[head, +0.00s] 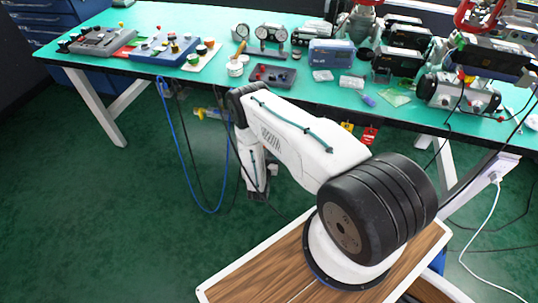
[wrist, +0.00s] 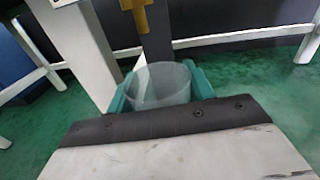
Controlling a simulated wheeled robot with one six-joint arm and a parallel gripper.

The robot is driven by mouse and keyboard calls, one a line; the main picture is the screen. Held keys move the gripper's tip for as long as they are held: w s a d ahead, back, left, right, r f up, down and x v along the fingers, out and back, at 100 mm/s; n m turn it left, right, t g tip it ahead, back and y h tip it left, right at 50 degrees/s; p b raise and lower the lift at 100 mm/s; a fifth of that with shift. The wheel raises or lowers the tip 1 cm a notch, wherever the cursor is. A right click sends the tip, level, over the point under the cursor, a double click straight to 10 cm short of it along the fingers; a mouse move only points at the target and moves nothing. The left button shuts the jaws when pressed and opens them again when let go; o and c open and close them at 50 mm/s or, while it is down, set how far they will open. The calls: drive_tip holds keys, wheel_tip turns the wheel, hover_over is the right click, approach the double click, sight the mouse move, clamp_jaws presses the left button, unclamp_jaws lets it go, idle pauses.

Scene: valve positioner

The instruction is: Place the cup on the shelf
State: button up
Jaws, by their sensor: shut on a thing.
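A clear, see-through cup (wrist: 160,86) is held between the teal fingers of my gripper (wrist: 163,88) in the wrist view. The fingers press on its left and right sides, and its open rim faces the camera. In the head view my gripper (head: 258,194) hangs low in front of the bench, below the level of its top. The cup cannot be made out there. I cannot pick out a shelf for certain in either view.
The green workbench (head: 140,72) carries control boxes (head: 165,48), gauges (head: 268,40), a blue case (head: 331,55) and a valve assembly (head: 458,92). A blue cable (head: 183,160) hangs below its front edge. White bench legs (wrist: 80,50) stand close to my gripper. Green floor is open at left.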

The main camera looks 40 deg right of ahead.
drive_tip(key=shift+f, duration=0.5)
drive_tip(key=shift+f, duration=0.1)
drive_tip(key=o, duration=1)
drive_tip(key=shift+c, duration=0.2)
drive_tip(key=v, duration=1.2)
